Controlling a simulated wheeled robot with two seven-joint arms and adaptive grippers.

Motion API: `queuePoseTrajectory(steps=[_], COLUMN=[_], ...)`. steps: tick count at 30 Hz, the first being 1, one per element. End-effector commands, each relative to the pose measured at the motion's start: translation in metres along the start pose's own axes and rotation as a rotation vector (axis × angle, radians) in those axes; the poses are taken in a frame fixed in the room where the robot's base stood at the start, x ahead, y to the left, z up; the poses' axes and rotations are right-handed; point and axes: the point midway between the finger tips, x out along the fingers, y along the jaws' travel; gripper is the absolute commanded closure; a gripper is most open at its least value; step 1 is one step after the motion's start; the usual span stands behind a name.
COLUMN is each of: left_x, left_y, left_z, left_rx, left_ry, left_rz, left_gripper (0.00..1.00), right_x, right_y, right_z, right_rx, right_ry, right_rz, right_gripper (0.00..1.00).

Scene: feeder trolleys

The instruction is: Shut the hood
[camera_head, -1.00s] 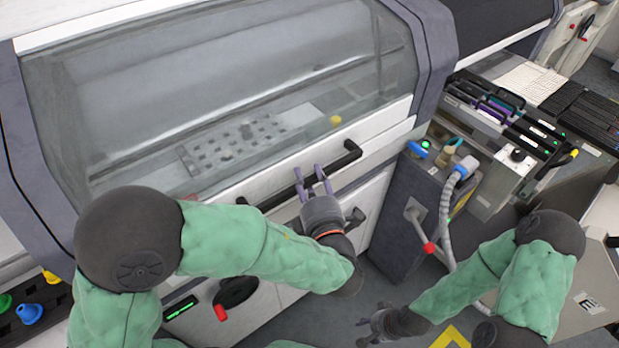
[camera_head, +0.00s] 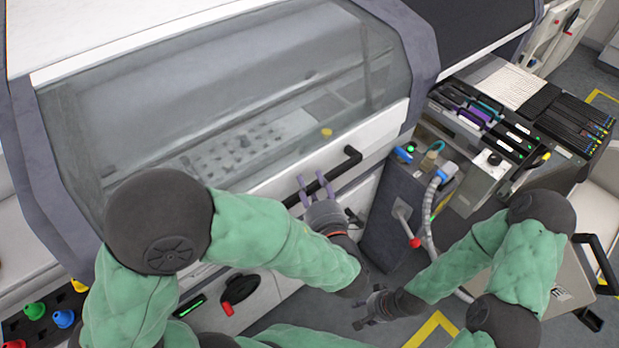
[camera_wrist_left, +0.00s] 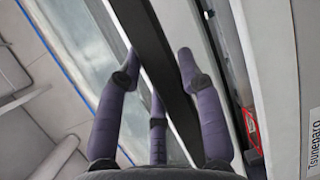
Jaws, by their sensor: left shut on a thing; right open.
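The hood (camera_head: 250,95) is a large, see-through cover on the machine, with a white lower edge. It looks lowered over the machine's inside in the head view. A black bar handle (camera_head: 349,158) runs along its front edge. My left gripper (camera_head: 315,185) is at this handle, with its purple fingers around it. In the left wrist view the fingers (camera_wrist_left: 155,90) stand on both sides of the black handle (camera_wrist_left: 160,65). My right gripper (camera_head: 368,308) is open and empty, low over the floor, apart from the hood.
A grey feeder trolley (camera_head: 385,220) with a hose and red-tipped lever stands right of the hood. Several feeders (camera_head: 490,120) lie in a rack behind it. A black knob with red (camera_head: 238,290) is on the machine front. Coloured knobs (camera_head: 64,318) are at lower left.

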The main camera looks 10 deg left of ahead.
Motion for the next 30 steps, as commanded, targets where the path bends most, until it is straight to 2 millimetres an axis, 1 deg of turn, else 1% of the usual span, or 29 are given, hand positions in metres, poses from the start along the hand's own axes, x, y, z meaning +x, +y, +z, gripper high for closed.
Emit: queuePoseTrajectory(steps=[1,6,19,20,21,22,30], left_x=[-0.003,-0.007,-0.007,-0.007,-0.007,-0.007,-0.007], left_y=[0.010,0.015,0.014,0.014,0.014,0.014,0.014], left_z=[0.002,0.004,0.003,0.003,0.003,0.003,0.003], left_rx=[-0.002,-0.008,-0.012,-0.012,-0.012,-0.012,-0.012], left_ry=[-0.003,-0.002,0.001,0.001,0.001,0.001,0.001], left_rz=[-0.002,-0.017,-0.023,-0.023,-0.023,-0.023,-0.023], left_gripper=[1.00,1.00,1.00,0.55,0.43,0.38,0.38], right_x=[-0.010,-0.021,-0.022,-0.022,-0.022,-0.022,-0.022], right_y=[-0.004,-0.007,-0.008,-0.008,-0.008,-0.008,-0.008], right_z=[0.000,0.001,0.001,0.001,0.001,0.001,0.001], right_rx=[0.000,0.000,0.000,0.000,0.000,0.000,0.000], right_ry=[0.000,0.000,0.000,0.000,0.000,0.000,0.000], right_rz=[0.000,0.000,0.000,0.000,0.000,0.000,0.000], right_gripper=[0.52,0.52,0.52,0.52,0.52,0.52,0.52])
